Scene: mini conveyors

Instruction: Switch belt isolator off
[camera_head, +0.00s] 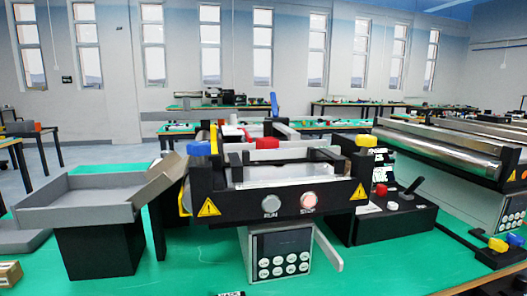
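A mini conveyor (282,203) with a black frame stands on the green table, in the middle of the view. Its front plate has a RUN button (270,203) and a lit STOP button (308,200). To its right is a black control box (398,222) with a red button (381,190) and a tilted black lever (413,187). The lever may be the belt isolator; no readable label confirms this, and its on or off position cannot be read. My gripper does not show.
A grey tray (60,212) on a black stand is left of the conveyor, with a grey chute (165,178) beside it. A keypad unit (283,256) is under the conveyor front. A second, larger conveyor (450,147) stands at right.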

